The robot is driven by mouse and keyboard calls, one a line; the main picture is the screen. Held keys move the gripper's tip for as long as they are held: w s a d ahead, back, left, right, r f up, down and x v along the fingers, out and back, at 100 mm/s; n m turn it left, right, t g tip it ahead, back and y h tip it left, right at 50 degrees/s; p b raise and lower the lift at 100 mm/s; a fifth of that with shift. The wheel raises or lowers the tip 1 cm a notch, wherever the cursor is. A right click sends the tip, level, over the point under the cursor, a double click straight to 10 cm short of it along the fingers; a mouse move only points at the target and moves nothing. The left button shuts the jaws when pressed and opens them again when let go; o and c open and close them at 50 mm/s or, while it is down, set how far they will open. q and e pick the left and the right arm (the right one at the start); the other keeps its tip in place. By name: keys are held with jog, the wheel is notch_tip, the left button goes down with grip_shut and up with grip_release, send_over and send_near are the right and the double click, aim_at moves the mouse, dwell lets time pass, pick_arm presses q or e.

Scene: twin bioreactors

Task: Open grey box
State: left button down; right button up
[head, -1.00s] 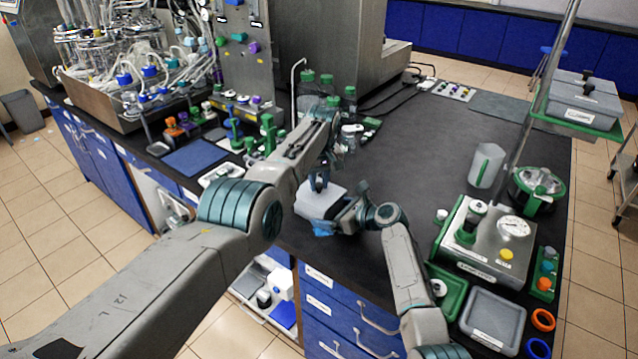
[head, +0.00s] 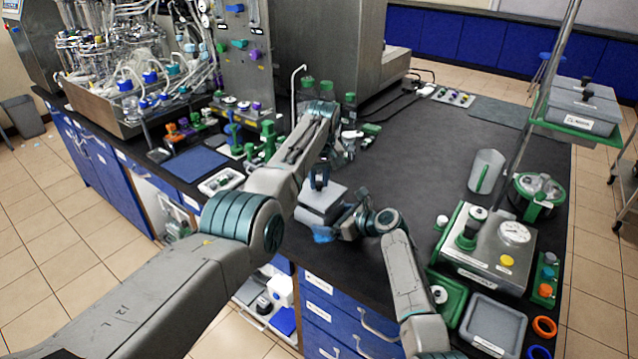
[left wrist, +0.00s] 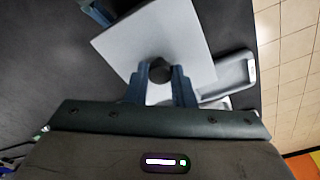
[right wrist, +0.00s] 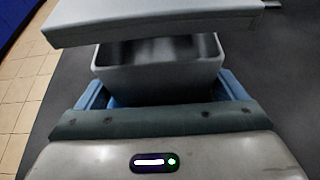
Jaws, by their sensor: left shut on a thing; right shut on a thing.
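The grey box (right wrist: 158,72) is open at the top in the right wrist view, and its inner wall shows. Its flat grey lid (right wrist: 150,22) is raised above it with a gap between. My left gripper (left wrist: 160,76) is shut on the lid's black knob (left wrist: 160,70). The lid also shows in the left wrist view (left wrist: 175,35), with part of the box (left wrist: 235,75) beyond its edge. My right gripper (right wrist: 162,90) is shut on the box body, one blue finger on each side. In the head view the lid (head: 324,195) is just above the box (head: 312,216).
The box is near the front edge of the black bench (head: 420,150). A white tray (head: 220,181) and green-capped bottles (head: 349,103) stand to the left and behind. A steel device with a gauge (head: 490,248) and a clear jug (head: 485,171) stand right. The bench middle is clear.

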pick_arm(q)
jog(key=shift+r, duration=1.4)
pick_arm(e)
jog(key=o, duration=1.1)
